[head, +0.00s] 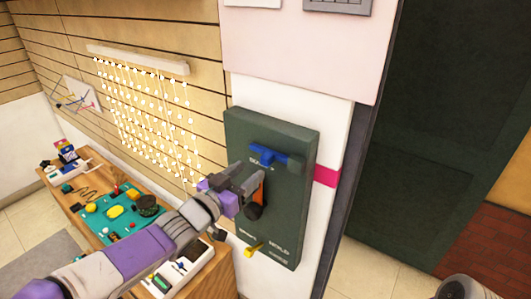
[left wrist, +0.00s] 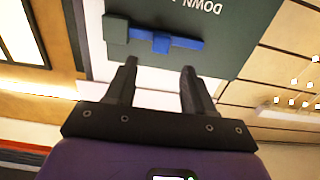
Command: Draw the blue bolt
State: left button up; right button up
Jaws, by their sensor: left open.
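The blue bolt (head: 269,154) is a short bar with a raised blue knob, on the upper part of a dark green panel (head: 302,205). One end of the bar meets a dark block (head: 295,164). My left gripper (head: 254,178) is open and empty in front of the panel, just below the bolt in the head view. In the left wrist view the bolt (left wrist: 165,41) lies beyond the open fingertips (left wrist: 160,70), with its knob roughly in line with the gap. The fingers look apart from it. My right gripper is not in view.
The panel also carries an orange and black part (head: 256,207), partly behind my gripper, and a yellow handle (head: 254,249) low down. A wooden workbench (head: 72,212) with small items stands left. A string-light curtain (head: 150,105) hangs behind. A dark door (head: 440,130) is right.

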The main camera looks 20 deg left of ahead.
aim_at(263, 158)
pick_arm(q)
jog(key=x, duration=0.7)
jog(key=shift+w, duration=0.15)
grip_shut()
